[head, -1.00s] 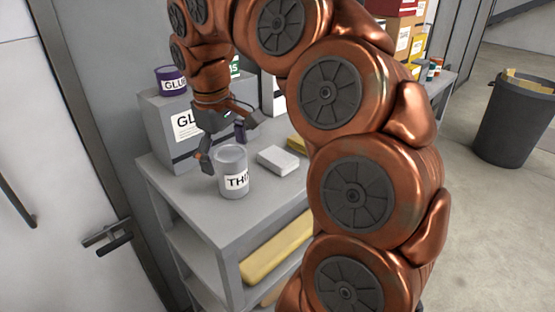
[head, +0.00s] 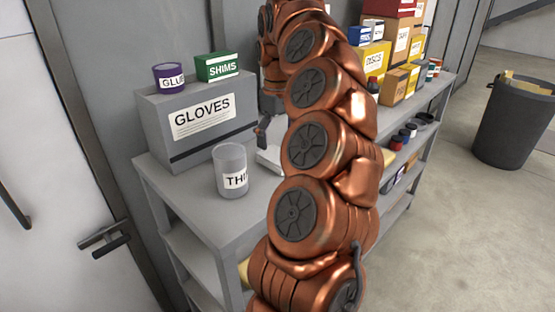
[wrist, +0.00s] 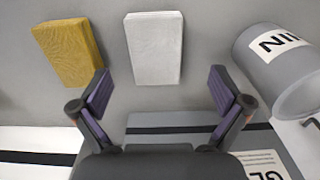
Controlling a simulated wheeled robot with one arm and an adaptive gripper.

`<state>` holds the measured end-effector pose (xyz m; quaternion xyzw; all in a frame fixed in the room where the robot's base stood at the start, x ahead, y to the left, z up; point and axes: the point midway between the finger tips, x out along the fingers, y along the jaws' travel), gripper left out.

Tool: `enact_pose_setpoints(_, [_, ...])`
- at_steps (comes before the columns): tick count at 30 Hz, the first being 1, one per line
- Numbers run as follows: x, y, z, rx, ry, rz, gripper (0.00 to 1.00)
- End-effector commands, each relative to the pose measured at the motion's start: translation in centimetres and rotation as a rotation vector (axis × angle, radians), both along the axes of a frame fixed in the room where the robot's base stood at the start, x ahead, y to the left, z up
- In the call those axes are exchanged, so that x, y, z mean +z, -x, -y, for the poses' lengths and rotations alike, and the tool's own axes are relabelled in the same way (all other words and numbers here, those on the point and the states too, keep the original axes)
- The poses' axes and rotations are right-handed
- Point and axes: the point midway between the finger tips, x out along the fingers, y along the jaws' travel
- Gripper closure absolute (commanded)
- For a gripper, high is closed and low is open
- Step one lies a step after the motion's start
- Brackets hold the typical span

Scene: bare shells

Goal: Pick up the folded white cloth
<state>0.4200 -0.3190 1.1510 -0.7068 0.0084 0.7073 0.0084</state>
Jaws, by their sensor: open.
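The folded white cloth (wrist: 154,48) lies flat on the grey shelf top in the wrist view, ahead of my gripper and between the lines of its two fingers. In the head view only part of the white cloth (head: 270,158) shows; my arm hides the rest. My gripper (wrist: 163,92) is open and empty, its two purple-padded fingers spread wider than the cloth. In the head view my gripper is mostly hidden behind my arm, with one finger (head: 263,133) showing near the cloth. I cannot tell its height above the cloth.
A yellow folded cloth (wrist: 68,50) lies left of the white one in the wrist view. A grey thinner can (head: 230,170) stands near the shelf's left front. The gloves box (head: 200,120) carries the glue tin (head: 168,78) and shims box (head: 217,67). Several boxes (head: 400,50) stand farther right.

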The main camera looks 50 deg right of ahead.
Motion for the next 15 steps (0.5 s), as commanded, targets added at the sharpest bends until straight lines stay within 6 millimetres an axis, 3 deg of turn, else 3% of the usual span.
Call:
enact_pose_setpoints(11, [-1.7, -0.3, 0.1, 0.003, -0.001, 0.000, 0.00])
enact_pose_setpoints(15, [-3.3, -0.7, 0.5, 0.004, -0.004, -0.001, 0.00])
